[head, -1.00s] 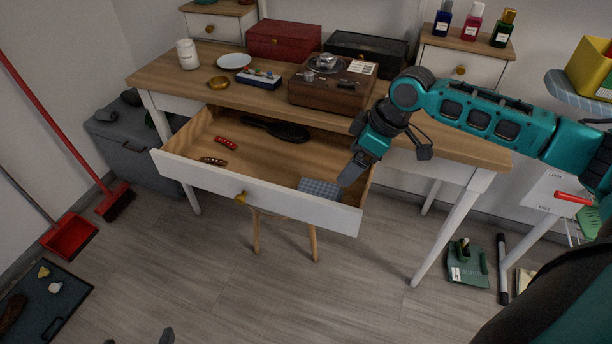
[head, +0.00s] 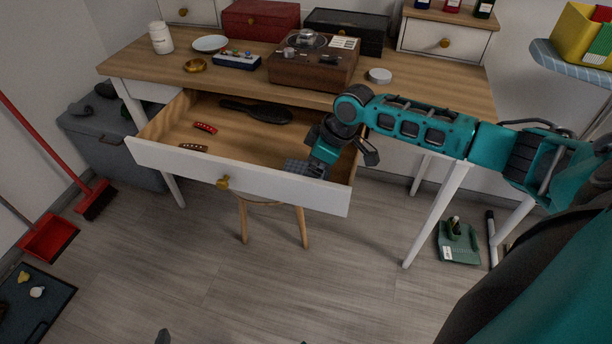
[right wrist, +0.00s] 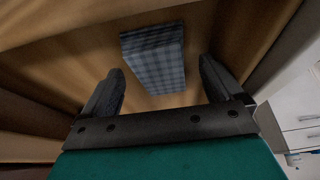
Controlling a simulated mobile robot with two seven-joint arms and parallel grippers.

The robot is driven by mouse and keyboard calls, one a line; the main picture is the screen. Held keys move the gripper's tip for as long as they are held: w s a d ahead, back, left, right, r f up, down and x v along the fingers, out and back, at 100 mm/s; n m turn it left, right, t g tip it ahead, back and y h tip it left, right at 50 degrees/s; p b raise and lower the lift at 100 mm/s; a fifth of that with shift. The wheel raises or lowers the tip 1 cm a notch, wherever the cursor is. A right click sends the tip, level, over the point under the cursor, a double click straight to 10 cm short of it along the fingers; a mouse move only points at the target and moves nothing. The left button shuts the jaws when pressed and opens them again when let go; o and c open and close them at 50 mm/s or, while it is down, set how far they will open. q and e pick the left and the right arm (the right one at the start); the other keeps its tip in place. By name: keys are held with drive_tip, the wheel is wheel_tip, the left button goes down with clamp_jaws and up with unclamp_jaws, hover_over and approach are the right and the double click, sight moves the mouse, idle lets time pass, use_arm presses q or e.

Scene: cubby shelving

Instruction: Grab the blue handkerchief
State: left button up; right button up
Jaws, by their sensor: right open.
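The blue handkerchief (right wrist: 155,62) is a folded, checkered cloth lying flat on the drawer floor, in the drawer's right front corner. Nothing is held; contact with the cloth cannot be told. A small dark tip at the bottom edge of the head view may be my left gripper (head: 163,337).
The open drawer (head: 240,184) also holds a dark hairbrush (head: 256,110), a red pocketknife (head: 205,128) and a brown one (head: 193,147). The drawer's front and right walls stand close to my right gripper.

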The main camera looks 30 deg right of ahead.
drive_tip(key=shift+w+a+f, duration=0.1)
drive_tip(key=shift+w+f, duration=0.05)
drive_tip(key=shift+f, duration=0.25)
drive_tip(key=c, duration=1.1)
